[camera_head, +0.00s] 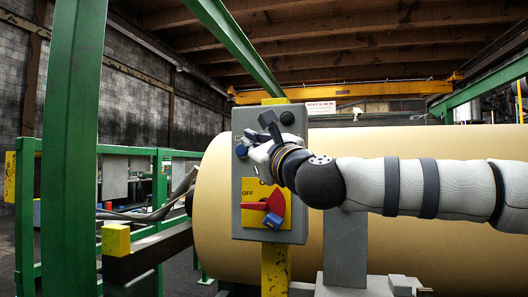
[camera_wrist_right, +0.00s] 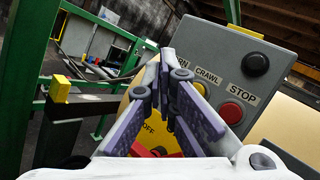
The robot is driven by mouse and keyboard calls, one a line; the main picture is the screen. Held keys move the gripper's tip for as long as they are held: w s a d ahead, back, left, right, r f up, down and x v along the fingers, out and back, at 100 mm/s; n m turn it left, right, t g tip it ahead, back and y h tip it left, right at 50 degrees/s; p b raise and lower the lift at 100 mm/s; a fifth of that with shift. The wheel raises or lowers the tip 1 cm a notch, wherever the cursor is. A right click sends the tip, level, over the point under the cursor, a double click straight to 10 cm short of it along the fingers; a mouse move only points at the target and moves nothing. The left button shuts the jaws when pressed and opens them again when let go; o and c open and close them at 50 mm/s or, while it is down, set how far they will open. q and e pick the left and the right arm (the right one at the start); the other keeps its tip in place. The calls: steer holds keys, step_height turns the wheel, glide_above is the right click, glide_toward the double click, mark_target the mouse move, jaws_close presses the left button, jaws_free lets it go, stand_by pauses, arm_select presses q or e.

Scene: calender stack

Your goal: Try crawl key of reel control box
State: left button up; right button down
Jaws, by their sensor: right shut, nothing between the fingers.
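The reel control box (camera_head: 238,220) is a grey upright panel in the head view. It also fills the right side of the wrist view (camera_wrist_right: 285,70). There, the CRAWL label (camera_wrist_right: 207,76) sits above a yellow button (camera_wrist_right: 199,88), partly hidden by a finger. Beside it are the STOP label (camera_wrist_right: 243,95) and a red button (camera_wrist_right: 231,112). My right gripper (camera_head: 258,138) is in front of the box's upper part and hides many of its controls. Its fingers (camera_wrist_right: 165,78) are shut and empty; I cannot tell whether they touch the panel. My left gripper is not in view.
A red rotary handle (camera_head: 268,204) on a yellow OFF plate sits low on the box. A black knob (camera_wrist_right: 255,63) is above STOP. A large tan roll (camera_head: 420,180) lies behind. A green post (camera_head: 70,150) stands at left.

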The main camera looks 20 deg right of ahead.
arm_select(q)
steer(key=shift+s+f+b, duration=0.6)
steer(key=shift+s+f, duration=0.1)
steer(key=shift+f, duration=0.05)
arm_select(e)
steer(key=w+d, duration=0.4)
steer(key=w, duration=0.2)
steer(key=shift+w, duration=0.2)
steer(key=shift+d+f, duration=0.1)
steer(key=shift+w+d, duration=0.1)
stand_by(0.3)
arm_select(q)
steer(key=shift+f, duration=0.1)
arm_select(e)
steer(key=shift+w+d, duration=0.2)
steer(key=shift+w, duration=0.05)
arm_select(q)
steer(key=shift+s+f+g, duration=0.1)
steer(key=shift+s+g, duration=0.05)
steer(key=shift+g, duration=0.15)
arm_select(e)
steer(key=shift+w+d, duration=0.3)
steer(key=shift+w, duration=0.15)
stand_by(0.6)
steer(key=shift+s+a, duration=0.55)
steer(key=shift+s, duration=0.25)
